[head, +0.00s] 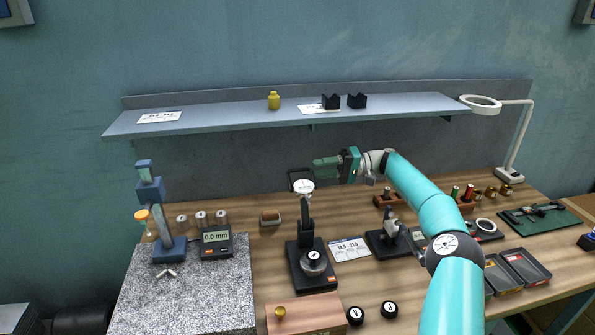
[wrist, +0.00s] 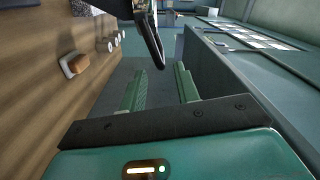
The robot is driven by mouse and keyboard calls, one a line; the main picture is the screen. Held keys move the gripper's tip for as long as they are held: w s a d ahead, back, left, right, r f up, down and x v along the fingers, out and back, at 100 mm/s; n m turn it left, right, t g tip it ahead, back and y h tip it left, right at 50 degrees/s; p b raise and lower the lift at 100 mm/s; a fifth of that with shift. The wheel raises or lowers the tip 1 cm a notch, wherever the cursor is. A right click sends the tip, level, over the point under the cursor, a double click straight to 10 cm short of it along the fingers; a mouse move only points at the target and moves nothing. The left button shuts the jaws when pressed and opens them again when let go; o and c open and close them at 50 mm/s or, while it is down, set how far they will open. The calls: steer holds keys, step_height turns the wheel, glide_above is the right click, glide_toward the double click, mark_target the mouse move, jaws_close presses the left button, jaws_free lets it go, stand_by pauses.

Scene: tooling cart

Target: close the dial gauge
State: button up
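The dial gauge (head: 303,186) stands on a black stand (head: 312,278) near the middle of the bench, its white face to the front. A dark-framed lid (head: 300,174) is raised above the face. My gripper (head: 316,168) is just right of the lid, pointing left. In the wrist view my gripper (wrist: 160,70) has its two green fingers apart with nothing held. The dark lid (wrist: 152,42) shows edge-on ahead, in line with the gap between the fingertips. I cannot tell whether a finger touches it.
A shelf (head: 220,123) runs behind and above my gripper. A granite plate (head: 200,295) with a digital readout (head: 216,241) is at left. A smaller stand (head: 390,238) and trays (head: 525,268) are at right.

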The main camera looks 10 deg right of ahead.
mark_target(307, 169)
steer(key=a, duration=0.7)
steer(key=shift+r, duration=0.15)
steer(key=shift+c, duration=0.4)
jaws_close()
